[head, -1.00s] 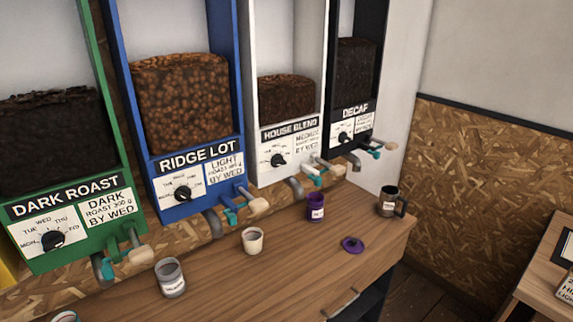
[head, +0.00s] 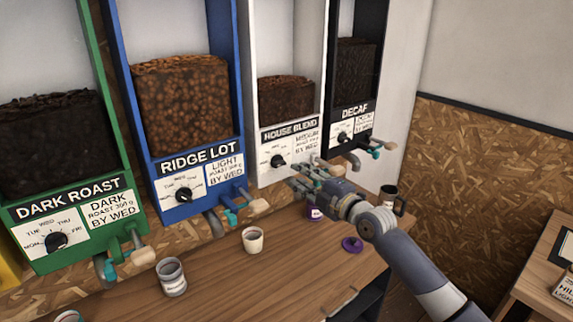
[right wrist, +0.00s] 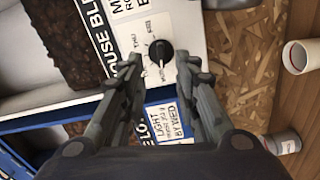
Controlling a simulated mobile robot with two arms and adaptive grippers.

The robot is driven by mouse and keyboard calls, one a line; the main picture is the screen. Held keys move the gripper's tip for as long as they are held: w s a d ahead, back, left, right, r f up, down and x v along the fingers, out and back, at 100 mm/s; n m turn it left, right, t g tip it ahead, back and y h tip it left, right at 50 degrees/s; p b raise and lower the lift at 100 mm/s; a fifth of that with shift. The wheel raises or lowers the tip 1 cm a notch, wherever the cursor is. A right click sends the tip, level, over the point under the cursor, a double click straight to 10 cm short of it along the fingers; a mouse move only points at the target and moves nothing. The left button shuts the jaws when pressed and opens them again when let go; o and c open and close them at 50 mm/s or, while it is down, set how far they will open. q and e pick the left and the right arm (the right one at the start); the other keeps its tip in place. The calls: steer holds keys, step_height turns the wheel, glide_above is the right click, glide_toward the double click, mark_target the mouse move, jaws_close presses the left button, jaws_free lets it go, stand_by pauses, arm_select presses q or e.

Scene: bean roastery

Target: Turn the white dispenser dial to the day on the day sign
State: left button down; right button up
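The white dispenser (head: 249,100) is labelled HOUSE BLEND. Its round black dial (head: 278,161) sits on a white plate with day marks, left of a card that says BY WED. In the right wrist view the dial (right wrist: 160,52) lies ahead of and between the finger ends, not held; THU is readable beside it. Where its pointer stands is too small to tell. My right gripper (head: 297,184) is open and empty, right of and below the dial in the head view; its fingers (right wrist: 160,72) are apart. I cannot make out a separate day sign. My left gripper is out of view.
The white dispenser's spout and lever are close beside my right gripper. Other dispensers flank the white one.

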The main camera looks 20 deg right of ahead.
mark_target(283, 165)
steer(key=shift+p+x, duration=0.4)
steer(key=shift+x, duration=3.2)
steer(key=shift+s+f, duration=0.1)
steer(key=shift+c, duration=0.5)
jaws_close()
